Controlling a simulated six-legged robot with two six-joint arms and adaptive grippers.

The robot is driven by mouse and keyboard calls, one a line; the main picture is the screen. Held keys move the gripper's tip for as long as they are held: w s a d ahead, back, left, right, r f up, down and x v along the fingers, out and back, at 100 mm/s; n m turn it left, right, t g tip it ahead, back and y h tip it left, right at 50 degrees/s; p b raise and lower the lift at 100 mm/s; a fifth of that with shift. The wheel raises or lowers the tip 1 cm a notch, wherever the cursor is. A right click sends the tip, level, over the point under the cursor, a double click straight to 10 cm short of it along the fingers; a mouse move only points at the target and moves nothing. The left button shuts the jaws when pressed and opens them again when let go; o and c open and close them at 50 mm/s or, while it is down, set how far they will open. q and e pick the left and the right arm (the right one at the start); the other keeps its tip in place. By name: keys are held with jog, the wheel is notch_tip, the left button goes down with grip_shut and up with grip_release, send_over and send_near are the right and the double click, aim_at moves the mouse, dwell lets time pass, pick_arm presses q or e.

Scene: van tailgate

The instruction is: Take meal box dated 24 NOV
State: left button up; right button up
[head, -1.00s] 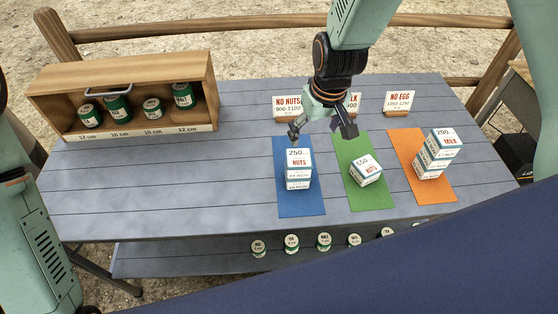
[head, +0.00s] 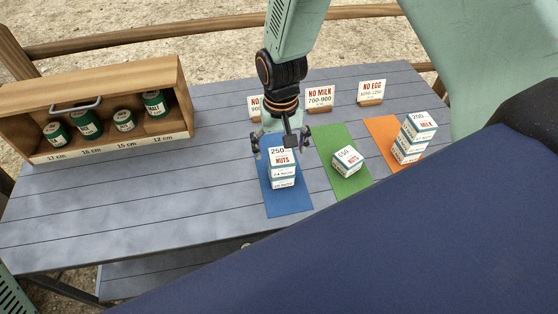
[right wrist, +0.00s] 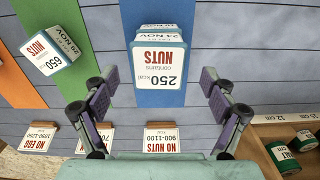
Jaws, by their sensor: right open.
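A stack of white and blue meal boxes (head: 283,167) stands on the blue mat (head: 287,203). Its top box reads 250 kcal, contains NUTS, and in the right wrist view this box (right wrist: 158,62) has a side edge that seems to read 24 NOV upside down. My right gripper (head: 281,142) is open and empty, just above and behind the stack. In the right wrist view its fingers (right wrist: 159,92) stand apart on either side of the stack's line, and the box lies beyond their tips. My left gripper is out of view.
A 650 NUTS box (head: 347,162) sits on the green mat (head: 353,185), and a taller stack marked 200 MILK (head: 413,138) on the orange mat (head: 383,130). Sign cards (head: 320,96) stand behind. A wooden can shelf (head: 165,73) is at left. The table's left front is clear.

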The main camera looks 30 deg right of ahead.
jog(key=shift+s+d+f, duration=0.1)
jog(key=shift+d+f, duration=0.05)
jog(key=shift+f, duration=0.6)
jog(key=shift+d+f, duration=0.1)
jog(key=shift+f, duration=0.6)
jog(key=shift+a, duration=0.1)
jog(key=shift+a, duration=0.1)
jog(key=shift+c, duration=0.2)
jog(key=shift+c, duration=0.7)
jog(key=c, duration=1)
jog(key=shift+c, duration=1)
